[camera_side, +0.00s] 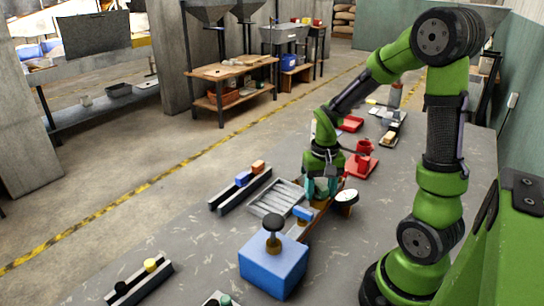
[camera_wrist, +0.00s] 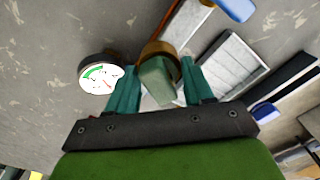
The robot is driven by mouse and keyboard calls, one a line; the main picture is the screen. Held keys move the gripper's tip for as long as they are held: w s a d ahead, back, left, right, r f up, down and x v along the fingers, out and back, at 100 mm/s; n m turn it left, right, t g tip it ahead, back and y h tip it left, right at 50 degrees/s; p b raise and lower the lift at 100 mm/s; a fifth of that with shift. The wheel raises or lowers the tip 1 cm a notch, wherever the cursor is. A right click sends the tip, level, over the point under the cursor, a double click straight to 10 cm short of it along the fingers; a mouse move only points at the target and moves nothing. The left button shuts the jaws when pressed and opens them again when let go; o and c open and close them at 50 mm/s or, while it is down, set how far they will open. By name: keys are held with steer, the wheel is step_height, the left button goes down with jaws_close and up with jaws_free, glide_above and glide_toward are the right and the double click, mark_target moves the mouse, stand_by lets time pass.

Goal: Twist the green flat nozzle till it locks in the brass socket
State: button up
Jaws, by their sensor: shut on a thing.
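The green flat nozzle (camera_wrist: 156,82) shows in the wrist view as a pale green block between the teal fingers of my gripper (camera_wrist: 153,88). The fingers are shut on it. Its far end meets the brass socket (camera_wrist: 160,49), a brown-gold ring just beyond it. I cannot tell how deep it sits or whether it is turned to a lock. In the side view my gripper (camera_side: 320,188) points down over the wooden strip (camera_side: 319,204), and its fingers and my wrist hide most of the nozzle and socket.
A round dial gauge (camera_side: 346,197) stands close to the right of my gripper. A slatted metal tray (camera_side: 275,198) lies to the left, with a dark rack (camera_side: 225,200) beyond it. A blue box (camera_side: 274,264) with a black knob stands in front. Red stands (camera_side: 361,164) are behind.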

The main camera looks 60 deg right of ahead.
steer(key=m, duration=0.3)
steer(key=shift+m, duration=0.3)
steer(key=m, duration=0.4)
steer(key=shift+m, duration=1)
steer(key=m, duration=0.6)
steer(key=o, duration=1.3)
